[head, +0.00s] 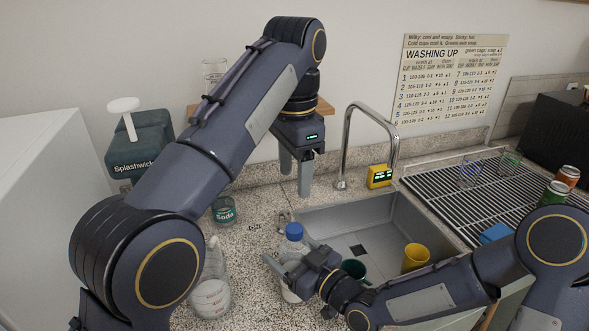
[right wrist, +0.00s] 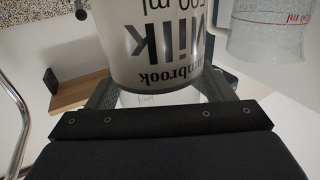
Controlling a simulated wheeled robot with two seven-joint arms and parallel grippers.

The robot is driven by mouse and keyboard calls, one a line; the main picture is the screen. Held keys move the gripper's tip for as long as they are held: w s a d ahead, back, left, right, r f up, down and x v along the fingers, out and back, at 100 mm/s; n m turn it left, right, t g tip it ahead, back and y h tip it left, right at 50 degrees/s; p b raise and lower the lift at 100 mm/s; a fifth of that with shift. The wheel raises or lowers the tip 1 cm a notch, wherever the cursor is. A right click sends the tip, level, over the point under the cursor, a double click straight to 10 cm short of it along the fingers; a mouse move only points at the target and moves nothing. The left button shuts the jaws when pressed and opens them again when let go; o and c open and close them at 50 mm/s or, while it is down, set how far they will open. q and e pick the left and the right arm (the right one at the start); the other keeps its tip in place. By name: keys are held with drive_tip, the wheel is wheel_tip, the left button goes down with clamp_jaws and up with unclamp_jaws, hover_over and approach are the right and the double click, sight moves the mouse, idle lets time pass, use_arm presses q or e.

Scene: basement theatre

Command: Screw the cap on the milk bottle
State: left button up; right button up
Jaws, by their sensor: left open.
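The milk bottle (head: 292,250) stands upright on the speckled counter left of the sink, with a blue cap (head: 294,231) on its mouth. I cannot tell how tightly the cap sits. My right gripper (head: 284,266) is shut on the bottle's body from the right, below the cap. In the right wrist view the bottle's Milk label (right wrist: 160,45) shows upside down between the two fingers. My left gripper (head: 295,174) is open and empty, pointing down above the cap, clear of it.
The sink (head: 335,218) holds a yellow cup (head: 415,257) and a dark green cup (head: 354,269). The tap (head: 347,150) rises behind it. A clear measuring jug (head: 211,290) and a Soda jar (head: 223,210) stand left of the bottle. A drying rack (head: 465,200) is at right.

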drive_tip(key=shift+o, duration=0.6)
drive_tip(key=shift+s+d, duration=0.2)
drive_tip(key=shift+d, duration=0.05)
drive_tip(key=b+v, duration=0.1)
drive_tip(key=v, duration=0.6)
drive_tip(key=shift+b, duration=0.4)
drive_tip(key=shift+s, duration=0.1)
